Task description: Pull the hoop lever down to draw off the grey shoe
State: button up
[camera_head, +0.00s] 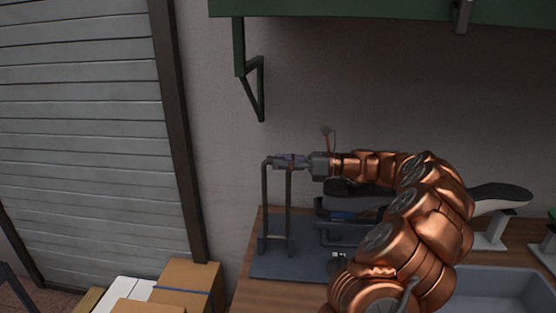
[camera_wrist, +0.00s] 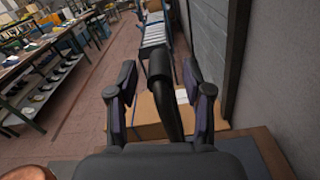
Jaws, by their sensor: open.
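The hoop lever (camera_head: 265,205) is a dark upright hoop at the left end of a blue-grey base plate (camera_head: 262,264). My gripper (camera_head: 284,161) is level with the top of the hoop. In the wrist view my gripper (camera_wrist: 160,82) is open, its two fingers apart on either side of a dark round bar (camera_wrist: 168,105), which looks like the hoop's top bar. I cannot tell whether a finger touches it. A dark shoe-like shape (camera_head: 343,188) shows under my arm, mostly hidden; I cannot tell its colour for certain.
Another shoe form (camera_head: 505,194) stands on a white stand at the right. A grey tray (camera_head: 500,285) is at the front right. Cardboard boxes (camera_head: 190,276) lie left of the wooden bench (camera_head: 243,290). A green shelf (camera_head: 380,10) hangs above, with a bracket (camera_head: 240,50).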

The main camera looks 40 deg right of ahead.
jog(key=shift+w+a, duration=0.5)
jog(key=shift+a, duration=0.05)
jog(key=shift+c, duration=0.2)
grip_shut()
